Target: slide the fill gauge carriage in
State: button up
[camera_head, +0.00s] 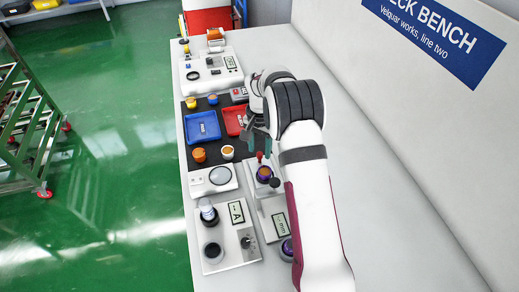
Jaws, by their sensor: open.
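A grey instrument with a display reading a unit like "mm" (279,224) stands at the right of the bench's near part, partly hidden behind my arm; it looks like the fill gauge. Behind it a pale block carries a purple-rimmed round piece with an orange-brown top (264,174), with a red knob (260,156) and a dark knob (275,182) beside it. I cannot tell which part is the carriage. Another purple round piece (287,247) shows beside my arm. My gripper (257,141) is open above the bench, just behind the red knob, with nothing visible between its fingers.
A blue tray (203,126) and a red tray (235,119) lie on a dark mat, with small orange and white cups (227,152) near them. A device with display "A" (237,212) stands left of the gauge. The bench right of my arm is clear.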

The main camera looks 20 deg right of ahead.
jog(key=shift+f, duration=0.65)
jog(key=shift+c, duration=0.3)
grip_shut()
dwell(0.6)
